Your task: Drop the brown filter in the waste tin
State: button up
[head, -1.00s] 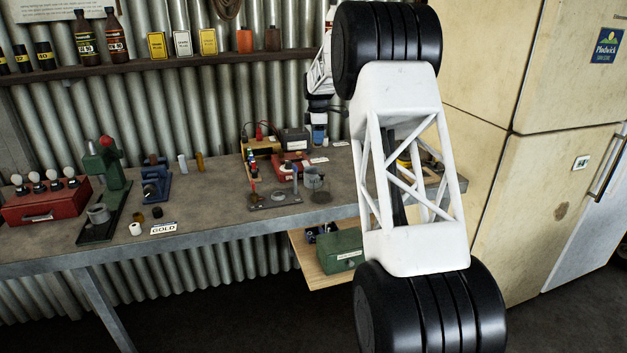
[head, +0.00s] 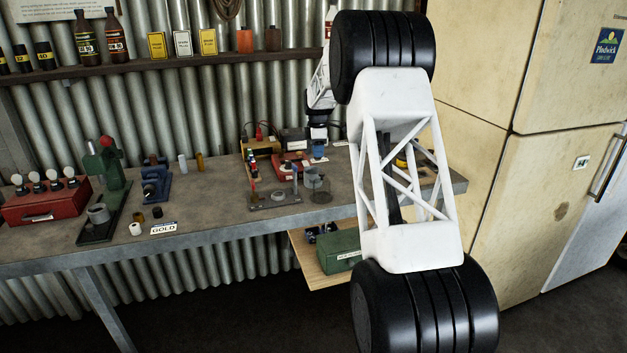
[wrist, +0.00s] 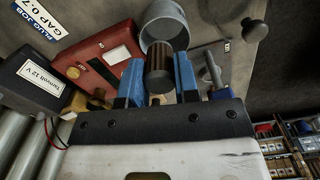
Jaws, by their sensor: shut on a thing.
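In the wrist view, my gripper (wrist: 158,82) has its blue fingers shut on the brown filter (wrist: 158,62), a ribbed brown cylinder with a dark grey end. An open grey tin (wrist: 166,20), which looks like the waste tin, is just beyond the filter; I can read no label on it. In the head view, my gripper (head: 319,152) is above the back of the bench, behind the grey tin (head: 313,179). I cannot make out the held filter in the head view. The filter is outside the tin.
A red device (head: 290,163) and a dark 12 V box (wrist: 32,80) lie close to my gripper. A grey plate with upright posts (head: 274,198) is beside the tin. A green press (head: 108,180) and red case (head: 45,206) stand left. The bench's middle (head: 215,205) is clear.

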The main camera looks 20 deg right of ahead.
jog(key=shift+f, duration=0.3)
jog(key=o, duration=1)
jog(key=shift+r, duration=3.85)
